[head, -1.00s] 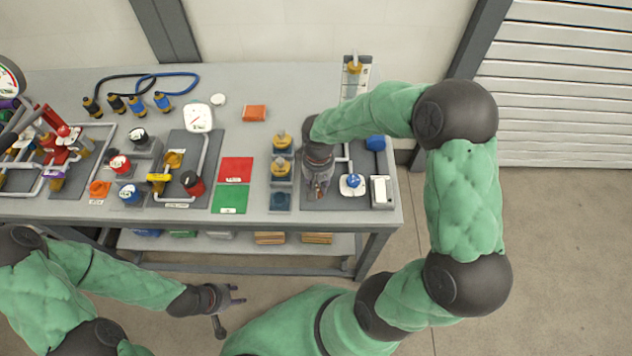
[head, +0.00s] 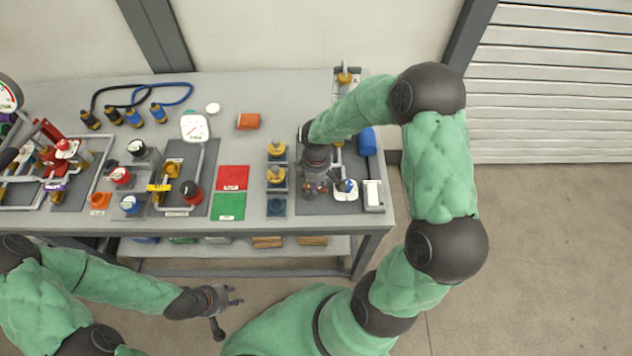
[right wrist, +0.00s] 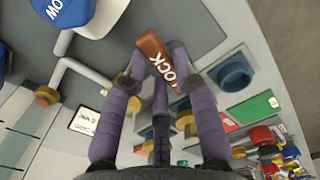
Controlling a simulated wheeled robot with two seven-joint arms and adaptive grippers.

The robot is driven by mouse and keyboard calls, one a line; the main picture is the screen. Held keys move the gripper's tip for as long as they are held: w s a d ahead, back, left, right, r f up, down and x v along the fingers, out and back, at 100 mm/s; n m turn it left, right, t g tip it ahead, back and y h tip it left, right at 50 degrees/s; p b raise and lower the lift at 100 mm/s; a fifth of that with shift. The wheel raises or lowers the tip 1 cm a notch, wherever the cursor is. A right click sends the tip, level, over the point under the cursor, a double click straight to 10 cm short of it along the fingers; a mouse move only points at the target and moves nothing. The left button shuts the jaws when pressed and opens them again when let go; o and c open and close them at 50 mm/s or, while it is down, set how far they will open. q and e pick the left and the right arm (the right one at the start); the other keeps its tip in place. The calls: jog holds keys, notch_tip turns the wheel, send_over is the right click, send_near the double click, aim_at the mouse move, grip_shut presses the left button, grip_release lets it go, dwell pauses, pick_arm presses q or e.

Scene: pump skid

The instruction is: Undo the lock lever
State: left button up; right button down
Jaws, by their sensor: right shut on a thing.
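The brown lock lever (right wrist: 160,62), lettered LOCK, lies between the fingers of my right gripper (right wrist: 158,62) in the right wrist view. The fingers are shut on it, one on each side. In the head view my right gripper (head: 316,188) points down over the dark panel (head: 312,208) at the right end of the bench, and the lever is too small or hidden to make out there. My left gripper (head: 237,296) is open and empty in front of the bench, below the top's height.
A blue knob on a white plate (head: 346,189) stands just right of my right gripper. Yellow-topped fittings (head: 277,175) stand close on its left. A blue cylinder (head: 366,141) is behind to the right. Red (head: 233,178) and green (head: 229,207) mats lie further left.

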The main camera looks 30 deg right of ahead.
jog(key=shift+w+d+n+p, duration=0.15)
jog(key=shift+n+p, duration=0.2)
jog(key=shift+n, duration=0.35)
jog(key=shift+w+d+n+p, duration=0.15)
jog(key=shift+n+p, duration=0.15)
jog(key=shift+n, duration=0.4)
jog(key=shift+a, duration=0.1)
jog(key=c, duration=1)
grip_release()
jog(key=shift+o, duration=0.2)
jog(key=shift+r, duration=0.15)
notch_tip(320, 180, up, 12)
jog(key=shift+f, duration=0.2)
